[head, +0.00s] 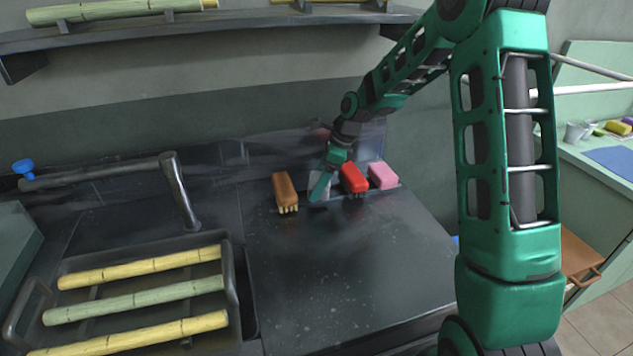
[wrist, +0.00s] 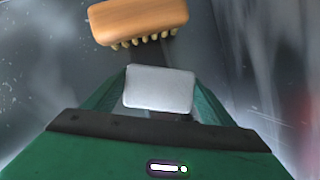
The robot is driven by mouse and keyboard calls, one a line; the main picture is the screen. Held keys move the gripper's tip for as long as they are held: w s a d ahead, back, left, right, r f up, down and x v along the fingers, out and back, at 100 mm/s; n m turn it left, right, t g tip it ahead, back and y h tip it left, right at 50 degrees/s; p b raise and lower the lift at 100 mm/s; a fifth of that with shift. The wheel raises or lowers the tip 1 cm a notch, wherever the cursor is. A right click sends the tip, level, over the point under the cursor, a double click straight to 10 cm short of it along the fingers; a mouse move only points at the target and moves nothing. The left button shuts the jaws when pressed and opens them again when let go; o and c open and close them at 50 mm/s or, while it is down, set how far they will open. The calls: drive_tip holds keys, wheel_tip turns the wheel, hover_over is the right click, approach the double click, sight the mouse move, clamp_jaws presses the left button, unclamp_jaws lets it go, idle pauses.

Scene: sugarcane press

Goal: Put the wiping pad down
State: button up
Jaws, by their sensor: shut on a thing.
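The wiping pad (wrist: 159,89) is a light grey-white block. In the wrist view it sits between the two fingers of my gripper (wrist: 158,92), which is shut on it. In the head view the pad (head: 319,184) shows pale beside my green gripper (head: 322,190), at the back of the dark counter (head: 330,265). It is low over the counter; I cannot tell whether it touches the surface.
A wooden brush (head: 285,190) with bristles lies to the left of my gripper. A red brush (head: 353,179) and a pink sponge (head: 383,175) lie close to its right. A rack of cane (head: 235,285) stands front left. The counter's front middle is clear.

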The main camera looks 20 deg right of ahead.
drive_tip(key=shift+f, duration=0.35)
drive_tip(key=o, duration=1.1)
drive_tip(key=shift+r, duration=0.55)
drive_tip(key=v, duration=1.2)
drive_tip(key=shift+s+d, duration=0.15)
